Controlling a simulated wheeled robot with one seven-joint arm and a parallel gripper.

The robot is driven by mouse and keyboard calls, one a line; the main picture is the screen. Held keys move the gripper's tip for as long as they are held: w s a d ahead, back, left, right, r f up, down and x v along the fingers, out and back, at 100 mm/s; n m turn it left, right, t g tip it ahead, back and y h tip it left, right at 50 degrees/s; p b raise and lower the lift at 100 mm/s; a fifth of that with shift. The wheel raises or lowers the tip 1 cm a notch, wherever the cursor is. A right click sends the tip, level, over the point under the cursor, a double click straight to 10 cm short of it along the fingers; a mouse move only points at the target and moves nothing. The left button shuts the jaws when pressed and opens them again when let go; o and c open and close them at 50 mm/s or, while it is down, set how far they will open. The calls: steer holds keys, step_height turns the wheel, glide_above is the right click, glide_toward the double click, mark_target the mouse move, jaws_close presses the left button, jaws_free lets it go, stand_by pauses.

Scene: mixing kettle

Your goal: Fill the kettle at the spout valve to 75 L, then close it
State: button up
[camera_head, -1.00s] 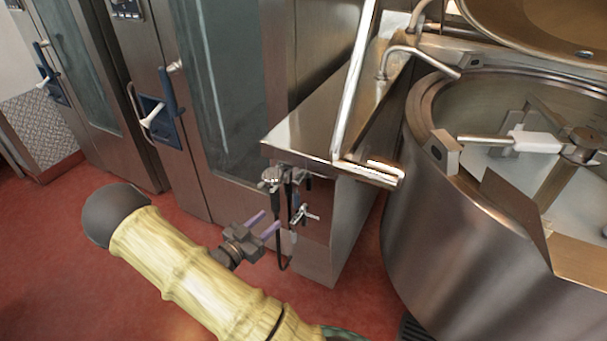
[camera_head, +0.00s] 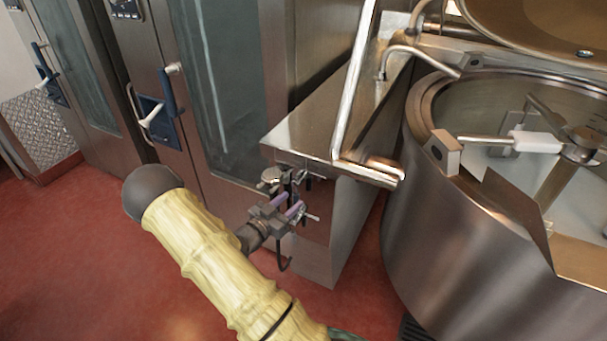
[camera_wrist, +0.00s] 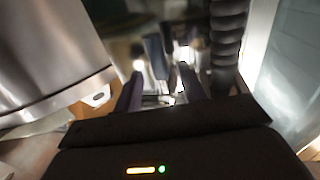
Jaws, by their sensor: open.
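The steel kettle (camera_head: 450,210) stands at the right in the head view, its lid raised and a stirrer inside. A bent metal spout (camera_head: 420,55) reaches over its rim. Small valve fittings (camera_head: 270,177) sit on the front of the steel console beside the kettle. My gripper (camera_head: 287,205) is open at these fittings, its purple fingers close to a small metal lever (camera_head: 312,217). In the wrist view my gripper (camera_wrist: 160,88) has its fingers apart, with blurred dark and bright fittings ahead of and between them. I cannot tell whether it touches them. No volume reading is legible.
The steel console (camera_head: 310,125) has an overhanging top and a long bar above my gripper. Tall cabinets with glass doors (camera_head: 215,90) stand behind my arm. A dark ribbed hose (camera_wrist: 228,45) is close by in the wrist view. Red floor (camera_head: 60,250) is clear at left.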

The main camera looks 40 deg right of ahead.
mark_target(294, 199)
steer(key=shift+w+d, duration=0.2)
steer(key=shift+d, duration=0.65)
steer(key=shift+w+d, duration=0.15)
steer(key=shift+d, duration=0.7)
steer(key=shift+d, duration=0.1)
steer(key=shift+c, duration=0.2)
jaws_close()
